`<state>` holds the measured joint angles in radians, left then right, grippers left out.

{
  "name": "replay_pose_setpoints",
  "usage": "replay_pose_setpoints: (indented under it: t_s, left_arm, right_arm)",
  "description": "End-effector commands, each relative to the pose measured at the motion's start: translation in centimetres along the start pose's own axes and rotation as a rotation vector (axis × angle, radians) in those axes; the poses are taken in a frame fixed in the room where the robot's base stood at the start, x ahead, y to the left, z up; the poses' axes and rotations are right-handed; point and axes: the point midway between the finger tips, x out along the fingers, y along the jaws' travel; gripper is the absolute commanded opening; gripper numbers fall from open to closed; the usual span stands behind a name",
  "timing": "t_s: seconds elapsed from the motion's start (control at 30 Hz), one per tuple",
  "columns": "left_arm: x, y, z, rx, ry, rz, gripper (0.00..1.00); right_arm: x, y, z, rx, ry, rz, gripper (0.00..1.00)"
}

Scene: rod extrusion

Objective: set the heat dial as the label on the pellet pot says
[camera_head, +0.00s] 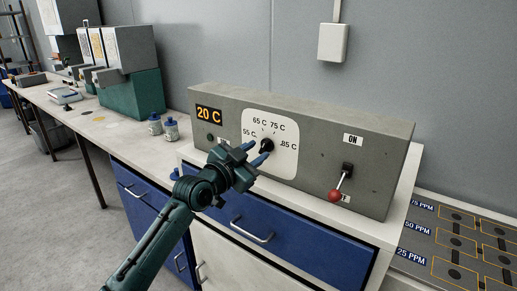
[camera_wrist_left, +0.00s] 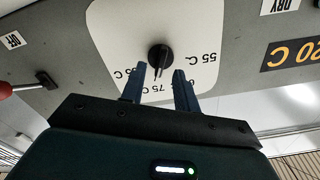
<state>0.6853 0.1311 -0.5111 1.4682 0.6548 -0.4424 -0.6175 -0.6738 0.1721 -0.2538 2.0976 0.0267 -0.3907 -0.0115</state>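The heat dial is a black knob (camera_head: 267,146) on a white plate (camera_head: 285,165) marked 55, 65, 75 and 85 C. In the left wrist view the knob (camera_wrist_left: 160,57) shows upside down, just beyond my fingertips. I cannot tell surely which mark it points at. My left gripper (camera_head: 255,153) is open in front of the dial, its two blue fingers (camera_wrist_left: 160,85) apart with nothing between them. My right gripper is out of view.
The grey machine (camera_head: 350,150) has an orange 20 C display (camera_head: 208,115) and a red-knobbed lever (camera_head: 335,195) pointing down. A mat with PPM labels (camera_head: 436,232) lies at the right. A green and grey machine (camera_head: 130,90) stands farther back left.

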Motion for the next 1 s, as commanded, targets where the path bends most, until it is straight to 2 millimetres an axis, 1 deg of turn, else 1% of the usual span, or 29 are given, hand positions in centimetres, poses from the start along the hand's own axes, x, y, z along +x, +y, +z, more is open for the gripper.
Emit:
replay_pose_setpoints:
  t_s: [0.03,0.1,0.2,0.57,0.9,0.93,1.0]
  left_arm:
    - [0.6,0.0,0.0,0.000,-0.001,0.000,0.31]
    - [1.2,0.0,0.0,0.000,0.000,0.000,0.31]
    - [1.8,0.0,0.0,0.000,-0.001,0.000,0.31]
    - [2.0,0.0,0.0,0.001,0.000,0.000,0.30]
    - [2.0,0.0,0.1,0.001,-0.001,0.000,0.02]
    - [2.0,0.0,0.1,0.001,-0.001,0.000,0.00]
    - [2.0,0.0,0.1,0.001,-0.001,0.000,0.00]
  right_arm:
    - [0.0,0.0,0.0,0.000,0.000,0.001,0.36]
    - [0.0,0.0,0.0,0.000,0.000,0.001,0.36]
    - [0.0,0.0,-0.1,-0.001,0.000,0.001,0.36]
    - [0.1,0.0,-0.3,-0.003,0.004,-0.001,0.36]
    - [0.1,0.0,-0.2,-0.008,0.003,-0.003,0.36]
    - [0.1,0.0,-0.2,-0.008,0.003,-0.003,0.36]
    - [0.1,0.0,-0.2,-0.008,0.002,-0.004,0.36]
